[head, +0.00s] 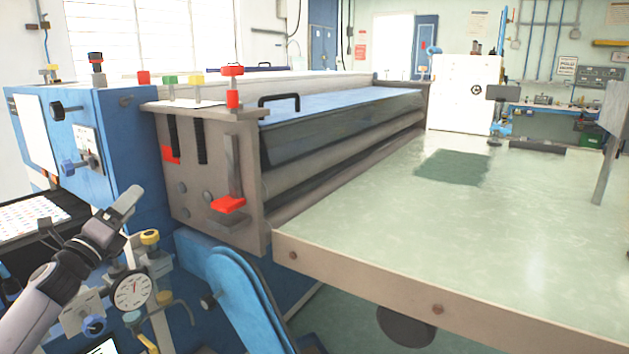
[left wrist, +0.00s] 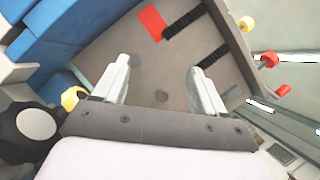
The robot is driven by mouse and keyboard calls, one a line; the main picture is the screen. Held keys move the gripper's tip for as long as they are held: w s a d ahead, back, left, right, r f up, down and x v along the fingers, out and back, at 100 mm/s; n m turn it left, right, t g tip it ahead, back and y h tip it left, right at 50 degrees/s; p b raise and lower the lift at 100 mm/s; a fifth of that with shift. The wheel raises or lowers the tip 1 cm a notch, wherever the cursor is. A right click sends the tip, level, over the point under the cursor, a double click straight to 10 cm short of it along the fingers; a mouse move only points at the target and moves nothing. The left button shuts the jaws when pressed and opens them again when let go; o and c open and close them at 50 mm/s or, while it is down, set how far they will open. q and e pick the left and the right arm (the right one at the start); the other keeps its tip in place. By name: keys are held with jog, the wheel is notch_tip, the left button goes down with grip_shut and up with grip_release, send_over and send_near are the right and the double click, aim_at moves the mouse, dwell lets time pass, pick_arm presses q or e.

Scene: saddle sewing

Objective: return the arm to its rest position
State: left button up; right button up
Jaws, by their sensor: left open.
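My left arm comes in from the lower left of the head view. Its gripper (head: 128,204) is in front of the blue machine housing (head: 125,140), left of the grey end plate (head: 215,185). In the left wrist view the two pale fingers of the gripper (left wrist: 160,72) stand wide apart with nothing between them. Beyond them is the same end plate (left wrist: 105,58), with a red block (left wrist: 152,22) and dark springs. The fingers appear clear of the plate. My right gripper is not in view.
A pressure gauge (head: 132,291) with pipes and a yellow knob (head: 150,237) are close beside my left gripper. A blue curved arm (head: 225,275) stands to their right. A wide pale table (head: 380,215) extends right, with a dark green patch (head: 453,167) on it.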

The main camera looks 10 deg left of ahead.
pick_arm(q)
jog(key=s+d+f+n+g+y, duration=0.2)
jog(key=s+d+f+n+g, duration=0.1)
jog(key=s+d+f+n, duration=0.25)
jog(key=s+d+f+n+g+y, duration=0.2)
jog(key=s+f+n, duration=0.3)
jog(key=f, duration=0.4)
jog(key=s+d+f+n+g+y, duration=0.2)
jog(key=s+d+f+n+g, duration=0.15)
jog(key=f+n, duration=0.35)
jog(key=s+d+f+n+g+h, duration=0.1)
jog(key=s+d+f+n+g, duration=0.2)
jog(key=s, duration=0.6)
jog(key=s+d+f+n+g+h, duration=0.1)
jog(key=s+d+f+n+g, duration=0.2)
jog(key=s, duration=0.7)
jog(key=s+d+f+n+g+h, duration=0.1)
jog(key=s+d+f+n+g, duration=0.2)
jog(key=s, duration=0.6)
jog(key=w+d+f+t+h+p, duration=0.1)
jog(key=w+d+t+p, duration=0.2)
jog(key=w+t+p, duration=0.3)
jog(key=shift+w+d+f+h, duration=0.2)
jog(key=shift+d+h, duration=0.1)
jog(key=shift+h, duration=0.1)
